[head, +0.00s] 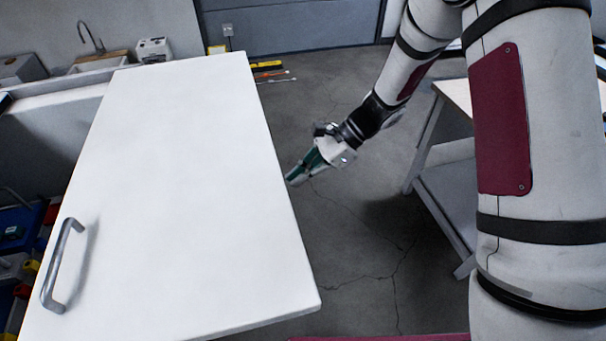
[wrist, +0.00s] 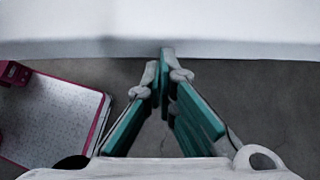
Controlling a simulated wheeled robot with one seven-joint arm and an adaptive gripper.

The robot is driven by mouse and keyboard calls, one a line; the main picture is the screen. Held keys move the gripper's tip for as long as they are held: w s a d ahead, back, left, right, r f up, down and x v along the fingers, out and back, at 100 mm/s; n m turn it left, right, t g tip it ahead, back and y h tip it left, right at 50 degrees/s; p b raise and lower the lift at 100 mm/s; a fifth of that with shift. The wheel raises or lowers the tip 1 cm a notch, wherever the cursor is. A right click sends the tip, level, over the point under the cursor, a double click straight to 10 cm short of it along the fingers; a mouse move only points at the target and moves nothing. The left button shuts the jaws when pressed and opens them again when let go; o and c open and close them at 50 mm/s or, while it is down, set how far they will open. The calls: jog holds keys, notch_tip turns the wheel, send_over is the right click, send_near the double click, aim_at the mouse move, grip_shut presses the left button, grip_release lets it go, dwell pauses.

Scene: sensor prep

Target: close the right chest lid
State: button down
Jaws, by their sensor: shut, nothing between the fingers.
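The white chest lid (head: 190,190) is a large flat panel that fills the left and middle of the head view, standing open at a slant. A grey bar handle (head: 60,265) is on its left side. My gripper (head: 291,180) is beside the lid's right edge, shut and empty, with green finger pads. In the wrist view, the fingertips (wrist: 165,62) meet at the lower edge of the white lid (wrist: 240,30); I cannot tell whether they touch it. The lid hides most of the chest.
Blue, red and yellow items (head: 20,235) show in a dark space left of the lid. A table (head: 455,95) stands at the right behind my arm. A sink counter (head: 100,62) is at the back left. Bare concrete floor (head: 350,240) lies between lid and table.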

aim_at(137, 207)
jog(key=shift+a, duration=0.1)
jog(key=s+a, duration=0.3)
jog(key=a, duration=0.9)
jog(key=s+a, duration=0.4)
jog(key=a, duration=0.9)
jog(key=s+a, duration=0.4)
jog(key=a, duration=0.9)
jog(key=shift+a, duration=0.25)
jog(key=shift+s+a+r, duration=0.1)
jog(key=shift+s+a, duration=0.1)
jog(key=shift+a, duration=0.05)
jog(key=shift+w+d, duration=0.1)
jog(key=shift+d, duration=0.1)
jog(key=d, duration=0.2)
jog(key=w+d, duration=0.1)
jog(key=d, duration=0.1)
jog(key=shift+w+d+r+p, duration=0.1)
jog(key=shift+w+r+p, duration=0.1)
jog(key=shift+p, duration=0.1)
jog(key=v, duration=0.9)
jog(key=shift+d, duration=0.15)
jog(key=shift+w+d+r, duration=0.1)
jog(key=shift+r, duration=0.05)
